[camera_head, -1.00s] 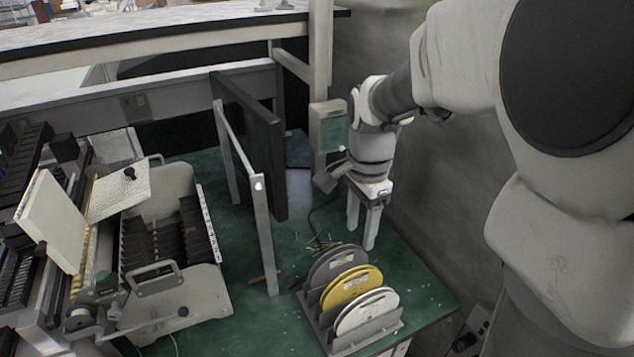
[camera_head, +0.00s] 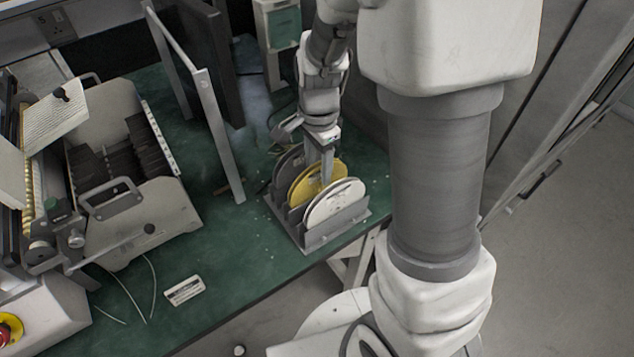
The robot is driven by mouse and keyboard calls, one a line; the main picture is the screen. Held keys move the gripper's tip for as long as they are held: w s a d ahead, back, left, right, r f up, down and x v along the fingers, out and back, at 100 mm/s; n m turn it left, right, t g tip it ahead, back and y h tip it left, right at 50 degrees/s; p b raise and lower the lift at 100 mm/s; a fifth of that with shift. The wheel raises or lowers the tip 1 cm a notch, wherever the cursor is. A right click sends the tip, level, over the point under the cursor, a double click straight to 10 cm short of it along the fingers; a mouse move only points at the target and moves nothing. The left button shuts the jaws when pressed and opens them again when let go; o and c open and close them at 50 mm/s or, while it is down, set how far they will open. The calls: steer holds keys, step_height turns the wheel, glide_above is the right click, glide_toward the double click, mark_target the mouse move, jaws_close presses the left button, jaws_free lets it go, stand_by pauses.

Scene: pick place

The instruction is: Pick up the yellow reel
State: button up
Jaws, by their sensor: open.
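The yellow reel (camera_head: 302,190) stands upright in a grey rack (camera_head: 318,237) on the green table. It sits between a grey reel (camera_head: 284,168) behind it and a white reel (camera_head: 338,202) in front. My gripper (camera_head: 323,180) points down over the rack, with its fingers at the yellow reel. The fingers are open and overlap the reel's upper part in the picture. I cannot tell whether they touch it or straddle its rim. Part of the yellow reel is hidden by the fingers and the white reel.
A grey-white machine with dark slots (camera_head: 125,190) stands on the left. An upright framed panel (camera_head: 205,105) stands between it and the rack. A small white label (camera_head: 185,290) lies on the bare green table in front. The table's edge runs close to the rack's right.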

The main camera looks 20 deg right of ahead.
mark_target(318, 187)
step_height(318, 187, down, 4)
steer(key=shift+s+f+b, duration=0.1)
steer(key=shift+f+b, duration=0.05)
steer(key=shift+b, duration=0.3)
jaws_close()
